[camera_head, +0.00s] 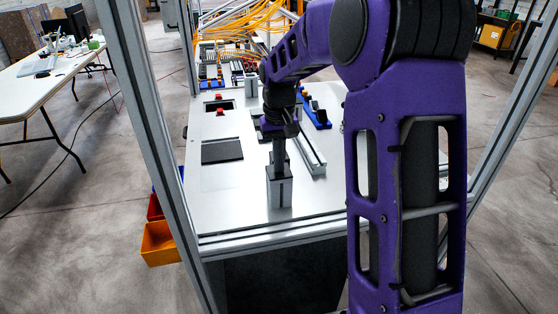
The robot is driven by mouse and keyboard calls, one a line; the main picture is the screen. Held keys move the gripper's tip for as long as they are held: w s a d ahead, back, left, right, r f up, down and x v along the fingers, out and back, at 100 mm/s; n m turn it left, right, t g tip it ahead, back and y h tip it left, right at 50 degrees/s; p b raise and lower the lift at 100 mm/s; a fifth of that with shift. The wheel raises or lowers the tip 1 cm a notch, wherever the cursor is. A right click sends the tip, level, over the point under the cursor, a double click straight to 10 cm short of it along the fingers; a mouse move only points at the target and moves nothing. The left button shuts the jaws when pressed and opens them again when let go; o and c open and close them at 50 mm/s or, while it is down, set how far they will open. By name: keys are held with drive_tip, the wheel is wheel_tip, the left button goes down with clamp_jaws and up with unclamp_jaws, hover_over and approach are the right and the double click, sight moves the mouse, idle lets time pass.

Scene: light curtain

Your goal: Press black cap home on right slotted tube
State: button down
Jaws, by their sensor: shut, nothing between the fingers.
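A short upright grey metal piece with a slot line down its front, which looks like the slotted tube (280,195), stands near the front of the white table. A dark top shows on it and looks like the black cap (271,173); how far it is seated cannot be told. My gripper (280,167) points straight down over this piece. Its fingers are shut and empty, with the tips at or just above the dark top. Contact cannot be made out, and the fingers hide part of the top.
A long grey rail (309,155) lies just right of my gripper. A blue fixture (321,118) with dark parts stands behind it. A flat black pad (222,151) and red buttons (219,110) are at left. My purple arm hides the table's right side.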

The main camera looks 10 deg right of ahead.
wheel_tip(320, 180, up, 7)
drive_tip(key=p, duration=0.6)
drive_tip(key=shift+w, duration=0.1)
